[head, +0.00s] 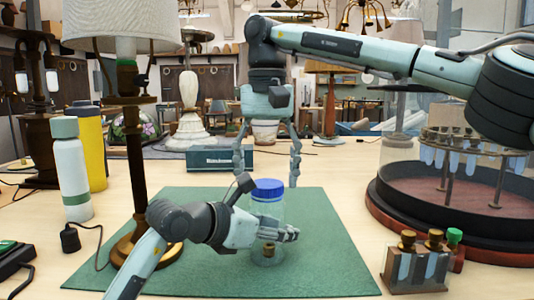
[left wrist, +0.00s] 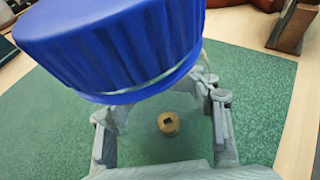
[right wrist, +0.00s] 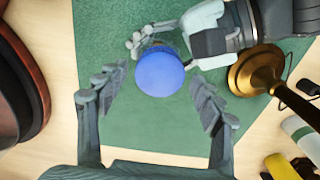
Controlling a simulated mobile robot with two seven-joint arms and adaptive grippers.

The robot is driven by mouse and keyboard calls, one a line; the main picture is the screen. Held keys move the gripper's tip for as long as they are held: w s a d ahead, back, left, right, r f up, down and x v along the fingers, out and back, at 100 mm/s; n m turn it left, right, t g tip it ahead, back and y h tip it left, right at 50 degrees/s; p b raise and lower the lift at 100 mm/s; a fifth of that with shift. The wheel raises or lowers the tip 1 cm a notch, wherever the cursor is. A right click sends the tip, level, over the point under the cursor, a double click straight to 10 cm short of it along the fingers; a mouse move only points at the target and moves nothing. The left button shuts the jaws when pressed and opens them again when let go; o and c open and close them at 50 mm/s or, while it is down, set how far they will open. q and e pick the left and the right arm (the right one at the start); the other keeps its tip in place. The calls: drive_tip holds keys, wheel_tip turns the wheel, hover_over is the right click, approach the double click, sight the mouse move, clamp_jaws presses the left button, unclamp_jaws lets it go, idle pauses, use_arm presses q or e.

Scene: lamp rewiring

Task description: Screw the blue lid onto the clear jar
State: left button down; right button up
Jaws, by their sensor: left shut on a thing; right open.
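The clear jar (head: 268,222) stands upright on the green mat (head: 190,205), with a small brass piece visible inside it. The blue lid (head: 267,188) sits on top of the jar's mouth; how tightly it is seated I cannot tell. My left gripper (head: 283,233) is shut around the jar's body below the lid. In the left wrist view the lid (left wrist: 115,40) fills the upper left and the brass piece (left wrist: 168,123) shows through the jar. My right gripper (head: 267,165) is open, above and behind the lid. In the right wrist view the lid (right wrist: 160,72) lies between and beyond its spread fingers.
A brass lamp (head: 130,150) stands left of the jar, with a white bottle (head: 72,175) and a yellow bottle (head: 92,150) farther left. A small vial rack (head: 415,268) is at front right, and a round glass-walled case (head: 450,215) is behind it.

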drive_tip(key=shift+f, duration=0.35)
drive_tip(key=shift+c, duration=0.5)
drive_tip(key=c, duration=1.1)
drive_tip(key=m, duration=0.5)
drive_tip(key=shift+m, duration=0.3)
drive_tip(key=shift+c, duration=0.2)
drive_tip(key=m, duration=1.4)
